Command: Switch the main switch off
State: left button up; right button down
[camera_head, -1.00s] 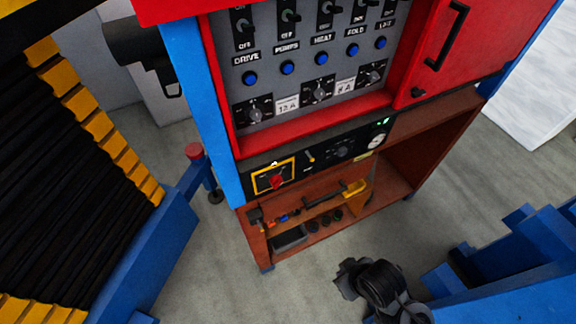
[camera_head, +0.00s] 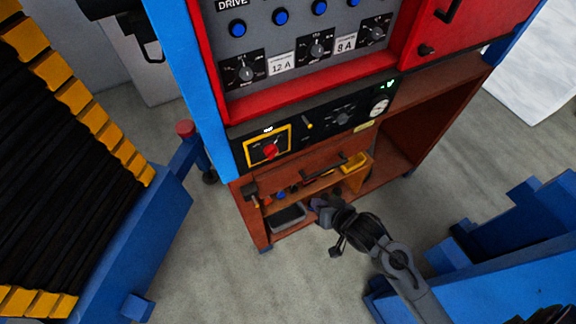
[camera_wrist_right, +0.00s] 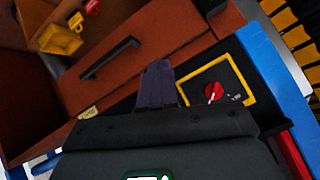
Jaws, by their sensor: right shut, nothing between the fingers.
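The main switch (camera_head: 270,152) is a red rotary knob on a black plate with a yellow frame, at the left end of the black lower strip of the panel. It also shows in the right wrist view (camera_wrist_right: 213,91), to the right of the fingers. My right gripper (camera_head: 318,203) is in front of the open shelf, below and to the right of the switch and apart from it. Its fingers (camera_wrist_right: 158,82) are shut and empty. My left gripper is not in view.
A wooden shelf (camera_head: 262,228) below the strip holds tools, a black tray (camera_head: 287,217) and a yellow bin (camera_head: 354,162). A blue post (camera_head: 196,90) stands left of the switch. Grey floor (camera_head: 225,270) is free in front.

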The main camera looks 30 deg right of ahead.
aim_at(272, 152)
jog(key=w+d+f+m+t+y+b, duration=0.1)
jog(key=w+f+m+t+y+b, duration=0.45)
jog(key=w+b, duration=0.3)
pick_arm(q)
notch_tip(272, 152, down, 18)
jog(key=b, duration=0.7)
pick_arm(e)
jog(key=d+m+t+y, duration=0.1)
jog(key=m+y, duration=0.1)
jog(key=d+m+t+y, duration=0.1)
jog(key=d+m+y, duration=0.1)
jog(key=m+y, duration=0.1)
jog(key=w+d+r+m+t+y, duration=0.1)
jog(key=d+m+t+y, duration=0.1)
jog(key=m, duration=0.1)
jog(key=shift+w+d+r+m, duration=0.1)
jog(key=shift+d+m, duration=0.1)
jog(key=shift+m, duration=0.05)
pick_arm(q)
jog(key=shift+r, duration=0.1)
pick_arm(e)
jog(key=shift+a+r, duration=0.1)
